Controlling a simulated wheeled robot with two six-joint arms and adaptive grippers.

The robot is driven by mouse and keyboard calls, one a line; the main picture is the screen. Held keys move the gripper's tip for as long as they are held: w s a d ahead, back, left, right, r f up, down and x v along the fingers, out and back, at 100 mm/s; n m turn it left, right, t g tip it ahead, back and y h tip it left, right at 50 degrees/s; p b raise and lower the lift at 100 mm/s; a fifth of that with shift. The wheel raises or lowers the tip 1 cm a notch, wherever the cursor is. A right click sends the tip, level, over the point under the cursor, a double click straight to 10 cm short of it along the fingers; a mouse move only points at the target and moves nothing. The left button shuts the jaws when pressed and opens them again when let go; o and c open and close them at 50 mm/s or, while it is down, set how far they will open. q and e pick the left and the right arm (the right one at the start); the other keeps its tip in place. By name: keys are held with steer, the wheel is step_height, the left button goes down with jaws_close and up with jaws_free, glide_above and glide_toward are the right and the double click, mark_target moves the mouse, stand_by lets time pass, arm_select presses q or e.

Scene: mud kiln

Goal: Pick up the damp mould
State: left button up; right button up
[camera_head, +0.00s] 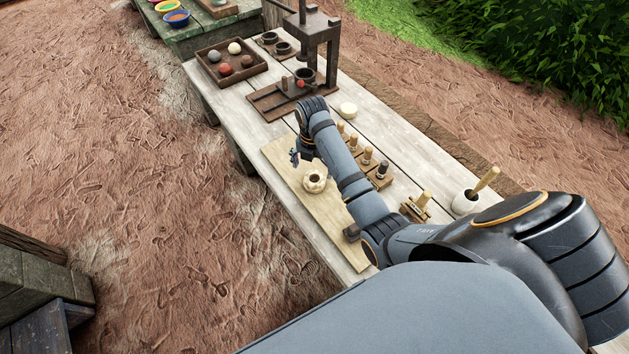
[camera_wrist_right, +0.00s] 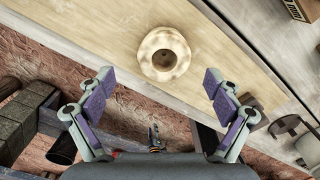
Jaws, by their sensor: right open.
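The damp mould appears to be the cream, lumpy round piece with a dark round hole in its top (camera_head: 315,181). It stands on a pale wooden board (camera_head: 334,221) on the long table. In the right wrist view the mould (camera_wrist_right: 165,38) is beyond the fingertips, roughly centred between them. My right gripper (camera_head: 297,157) is just left of and beyond the mould in the head view, apart from it. In the wrist view the right gripper (camera_wrist_right: 157,78) has its two purple-padded fingers wide apart, with nothing between them. My left gripper is not in view.
A row of wooden-handled stamps (camera_head: 367,155) stands right of my right forearm. A white pot with a stick (camera_head: 465,203) is farther right. A dark press (camera_head: 318,45) and a tray of coloured balls (camera_head: 261,70) occupy the far end. The board's near part is mostly clear.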

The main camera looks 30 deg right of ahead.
mark_target(314, 178)
steer(key=f, duration=0.2)
steer(key=f+p, duration=0.1)
steer(key=f, duration=0.1)
steer(key=shift+s+d+f, duration=0.15)
steer(key=shift+d+f, duration=0.05)
steer(key=shift+f, duration=0.2)
steer(key=c, duration=1.4)
